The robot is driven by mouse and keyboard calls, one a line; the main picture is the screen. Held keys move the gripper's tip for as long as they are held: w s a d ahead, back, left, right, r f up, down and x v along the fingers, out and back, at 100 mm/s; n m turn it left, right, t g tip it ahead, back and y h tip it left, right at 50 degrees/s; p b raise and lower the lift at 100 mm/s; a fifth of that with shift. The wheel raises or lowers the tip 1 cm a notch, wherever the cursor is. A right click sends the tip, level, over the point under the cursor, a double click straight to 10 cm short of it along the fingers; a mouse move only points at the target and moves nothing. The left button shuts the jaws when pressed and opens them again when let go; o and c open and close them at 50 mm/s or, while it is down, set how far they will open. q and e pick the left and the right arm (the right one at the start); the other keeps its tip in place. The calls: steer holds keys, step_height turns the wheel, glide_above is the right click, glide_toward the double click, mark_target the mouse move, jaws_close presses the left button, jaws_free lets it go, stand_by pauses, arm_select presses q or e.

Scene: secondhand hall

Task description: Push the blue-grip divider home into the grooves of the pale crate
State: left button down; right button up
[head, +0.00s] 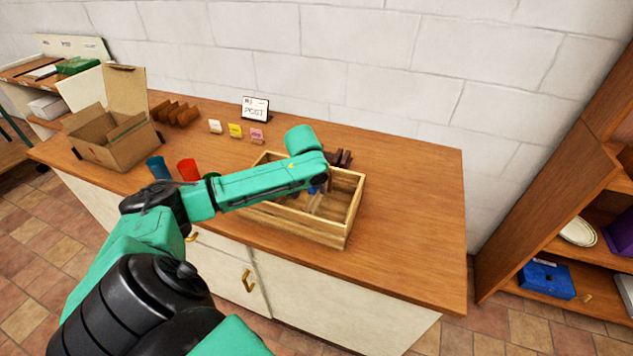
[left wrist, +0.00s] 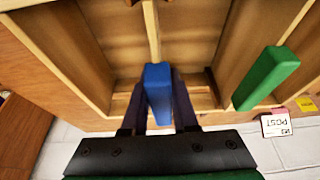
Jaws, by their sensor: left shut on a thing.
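The pale crate (head: 349,218) is an open wooden box on the counter; the left wrist view shows its wall (left wrist: 55,50) and inner partitions close up. The blue grip of the divider (left wrist: 158,85) is between the two dark fingers of my left gripper (left wrist: 158,100), which is shut on it. A pale thin panel runs from the grip across the crate. In the head view only a bit of blue (head: 318,189) shows below my wrist. How deep the divider sits in the grooves is hidden. A green grip (left wrist: 268,78) stands to the right. My right gripper is out of view.
An open cardboard box (head: 112,145), a blue cup (head: 157,168) and a red cup (head: 188,169) stand left of the crate. Small coloured cards (head: 235,130) and a POST sign (head: 255,108) stand behind. The counter's right end (head: 415,220) is clear.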

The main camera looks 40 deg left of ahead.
arm_select(q)
steer(key=shift+f, duration=0.45)
steer(key=c, duration=0.6)
jaws_free()
steer(key=shift+r, duration=0.1)
steer(key=b+v, duration=0.2)
steer(key=v, duration=1.2)
steer(key=shift+r, duration=0.15)
steer(key=shift+s, duration=0.1)
